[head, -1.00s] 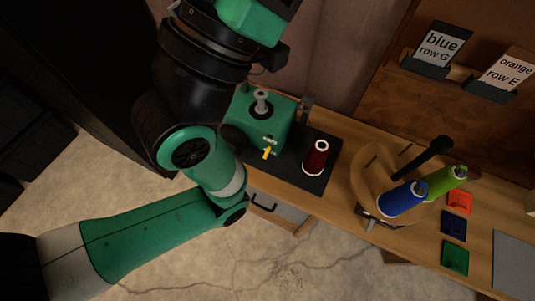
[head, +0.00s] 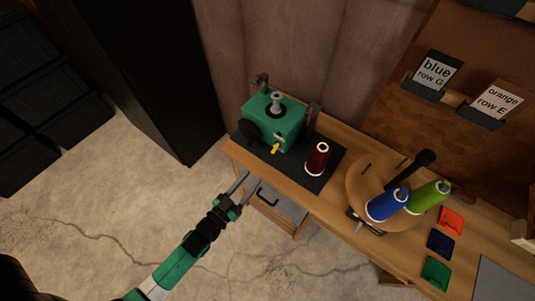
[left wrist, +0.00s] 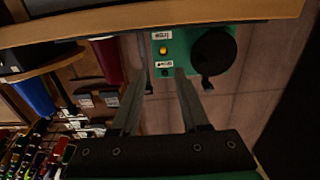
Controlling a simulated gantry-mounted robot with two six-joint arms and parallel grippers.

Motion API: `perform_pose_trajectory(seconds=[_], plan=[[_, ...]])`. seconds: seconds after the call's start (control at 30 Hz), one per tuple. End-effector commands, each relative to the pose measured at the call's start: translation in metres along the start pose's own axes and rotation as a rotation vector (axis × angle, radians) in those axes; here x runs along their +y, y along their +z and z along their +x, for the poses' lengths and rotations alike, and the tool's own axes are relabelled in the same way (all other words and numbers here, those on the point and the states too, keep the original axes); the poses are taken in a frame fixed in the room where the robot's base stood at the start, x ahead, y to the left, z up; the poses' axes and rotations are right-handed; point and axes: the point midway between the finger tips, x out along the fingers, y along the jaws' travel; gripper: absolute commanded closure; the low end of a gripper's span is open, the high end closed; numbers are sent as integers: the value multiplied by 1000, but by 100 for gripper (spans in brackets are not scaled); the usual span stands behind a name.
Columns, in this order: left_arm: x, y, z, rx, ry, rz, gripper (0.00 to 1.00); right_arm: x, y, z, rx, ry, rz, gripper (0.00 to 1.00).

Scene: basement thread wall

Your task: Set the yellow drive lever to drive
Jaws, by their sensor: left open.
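The yellow drive lever (head: 276,148) is on the front face of the green winding machine (head: 268,112), which stands on a dark mat at the left end of the wooden bench. In the left wrist view the lever shows as a small yellow knob (left wrist: 163,50) on the green machine front (left wrist: 180,62), between two small label plates. My left gripper (head: 238,181) is open and empty, in front of the bench's left end, below and left of the lever and apart from it. Its two fingers (left wrist: 158,82) point toward the machine. My right gripper is not in view.
A dark red thread cone (head: 317,158) stands on the mat (head: 326,176) right of the machine. A round wooden stand (head: 364,177) holds blue (head: 386,205) and green (head: 428,196) cones. The drawer (head: 279,206) is below the bench edge. Open floor lies at front left.

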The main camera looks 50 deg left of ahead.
Motion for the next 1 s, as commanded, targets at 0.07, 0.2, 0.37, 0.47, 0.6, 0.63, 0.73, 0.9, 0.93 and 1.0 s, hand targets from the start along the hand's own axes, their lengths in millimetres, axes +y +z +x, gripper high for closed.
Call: perform_pose_trajectory(seconds=[0.07, 0.2, 0.37, 0.47, 0.6, 0.63, 0.73, 0.9, 0.93, 1.0], plan=[[-4, 1, -4, -9, -11, 0, 55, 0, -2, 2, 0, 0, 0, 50], [-4, 1, 2, -4, -10, 0, 55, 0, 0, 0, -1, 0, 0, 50], [-4, 1, 26, -1, -10, -1, 55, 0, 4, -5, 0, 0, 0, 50], [-4, 2, 49, 0, -10, 0, 55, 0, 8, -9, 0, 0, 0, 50], [-5, 2, 81, -1, -10, 0, 55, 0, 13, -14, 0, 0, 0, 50], [-5, 2, 86, -1, -10, 0, 55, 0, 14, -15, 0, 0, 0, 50], [-5, 2, 102, -3, -10, -1, 55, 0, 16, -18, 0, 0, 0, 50], [-5, 1, 114, -4, -10, 0, 55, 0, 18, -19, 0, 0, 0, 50], [-5, 0, 115, -4, -10, 0, 55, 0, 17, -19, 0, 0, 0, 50], [-5, 0, 115, -4, -10, 0, 55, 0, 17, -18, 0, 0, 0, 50]])
